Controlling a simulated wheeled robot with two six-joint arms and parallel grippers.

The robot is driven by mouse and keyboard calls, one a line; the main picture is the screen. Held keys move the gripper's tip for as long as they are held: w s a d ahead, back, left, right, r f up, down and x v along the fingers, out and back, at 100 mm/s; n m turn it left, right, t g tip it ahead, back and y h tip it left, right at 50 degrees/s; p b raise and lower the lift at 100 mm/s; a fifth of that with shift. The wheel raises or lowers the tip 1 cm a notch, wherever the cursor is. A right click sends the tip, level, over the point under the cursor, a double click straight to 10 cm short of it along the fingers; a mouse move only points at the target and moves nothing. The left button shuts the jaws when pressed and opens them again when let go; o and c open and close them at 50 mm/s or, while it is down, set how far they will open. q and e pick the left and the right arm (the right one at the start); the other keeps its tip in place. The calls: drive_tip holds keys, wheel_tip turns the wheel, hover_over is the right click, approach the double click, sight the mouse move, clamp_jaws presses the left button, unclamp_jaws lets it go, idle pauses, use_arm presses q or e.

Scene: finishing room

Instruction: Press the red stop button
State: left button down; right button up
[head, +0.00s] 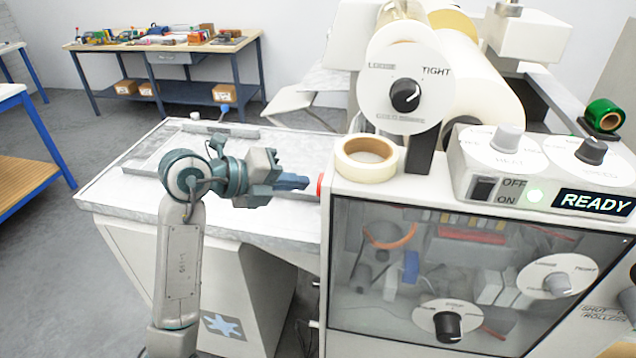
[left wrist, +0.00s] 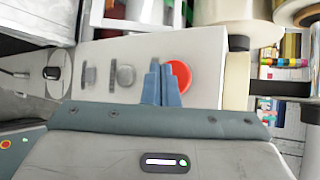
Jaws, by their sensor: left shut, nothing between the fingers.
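The red stop button (left wrist: 180,76) is round and sits on the pale side panel of the machine in the left wrist view. In the head view only its edge (head: 320,186) shows at the machine's left side. My left gripper (head: 306,182) is shut and empty, with its blue fingertips pointing right at the button, very close to it. In the left wrist view the shut fingers (left wrist: 162,84) overlap the button's left part. I cannot tell whether they touch it. My right gripper is not in view.
A roll of tape (head: 366,158) lies on top of the machine housing (head: 345,230). A control box with a lit READY display (head: 594,203) stands at the right. A pale worktop (head: 110,190) lies under my left arm. A workbench (head: 160,45) stands at the back.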

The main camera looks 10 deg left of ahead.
use_arm(q)
drive_tip(key=a, duration=0.5)
drive_tip(key=shift+w, duration=0.1)
idle(0.3)
idle(0.6)
